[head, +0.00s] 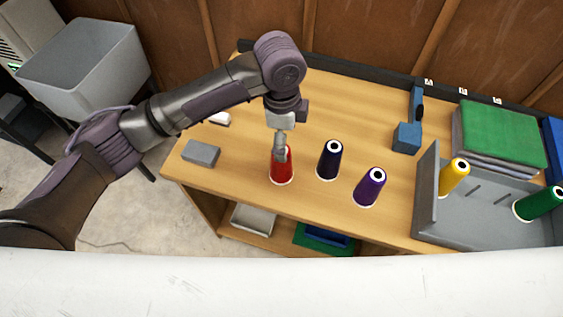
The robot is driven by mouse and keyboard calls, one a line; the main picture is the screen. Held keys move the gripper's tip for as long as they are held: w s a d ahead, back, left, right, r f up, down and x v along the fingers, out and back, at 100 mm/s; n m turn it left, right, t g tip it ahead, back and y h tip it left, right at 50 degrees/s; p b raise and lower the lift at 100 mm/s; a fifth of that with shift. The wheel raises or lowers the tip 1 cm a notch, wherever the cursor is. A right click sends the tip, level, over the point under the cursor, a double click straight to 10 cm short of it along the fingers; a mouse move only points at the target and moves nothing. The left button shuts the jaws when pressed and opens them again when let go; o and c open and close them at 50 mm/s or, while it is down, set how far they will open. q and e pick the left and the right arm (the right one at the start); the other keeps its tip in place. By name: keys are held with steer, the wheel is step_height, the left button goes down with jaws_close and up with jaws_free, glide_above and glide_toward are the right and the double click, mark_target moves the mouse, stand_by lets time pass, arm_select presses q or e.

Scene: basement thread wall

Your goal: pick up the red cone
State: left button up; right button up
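The red cone (282,170) stands upright on the wooden table (370,125), near its front edge. My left gripper (281,154) points down over the red cone and covers its top. The gripper is seen nearly edge-on, so I cannot tell whether its fingers are apart or closed on the cone. The cone's base appears to rest on the table. My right gripper is not in view.
A dark blue cone (329,162) and a purple cone (369,190) stand right of the red one. A grey block (201,153) lies left. A grey tray (428,205) with yellow (453,180) and green (538,205) cones is at the right.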

arm_select(q)
steer(key=shift+y, duration=0.3)
steer(key=f, duration=0.4)
steer(key=w+f+p, duration=0.1)
steer(key=f, duration=0.3)
steer(key=f+p, duration=0.1)
steer(key=f, duration=0.3)
steer(key=shift+w+a+f, duration=0.2)
steer(key=shift+a+f, duration=0.2)
steer(key=shift+c, duration=0.3)
steer(key=c, duration=1.3)
